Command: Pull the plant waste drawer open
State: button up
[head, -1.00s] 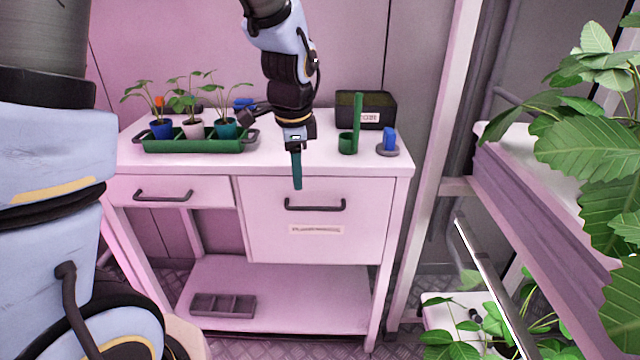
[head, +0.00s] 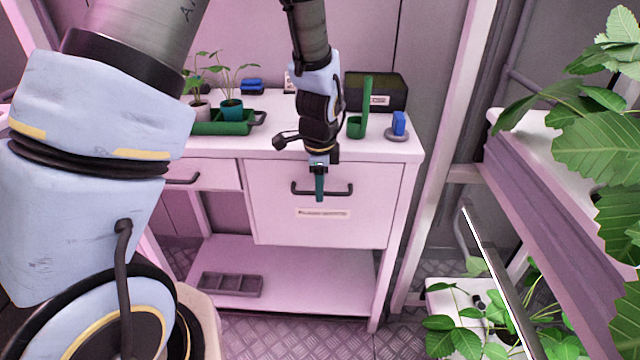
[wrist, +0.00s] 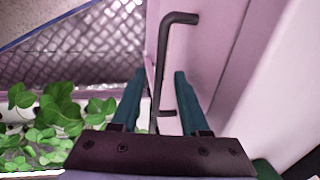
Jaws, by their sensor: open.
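The large drawer (head: 275,225) on the right of the bench is shut, its front flush. It carries a label (head: 322,213) too small to read and a dark bar handle (head: 342,189). My gripper (head: 319,196), with teal fingers, is at the middle of this handle, pointing down. In the wrist view the handle (wrist: 178,40) runs between the two open fingers (wrist: 160,75), one on each side of the bar. The drawer front (wrist: 213,50) is to the right. I cannot tell whether either finger touches the bar.
A smaller drawer (head: 215,174) is at left. The benchtop holds a green tray (head: 222,128) with potted plants, a black box (head: 388,82), a green holder (head: 357,128) and a blue item (head: 399,122). A leafy rack stands at right. The floor before the drawer looks clear.

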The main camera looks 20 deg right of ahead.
jog(key=shift+f, duration=0.1)
jog(key=shift+c, duration=0.3)
grip_shut()
dwell(1.1)
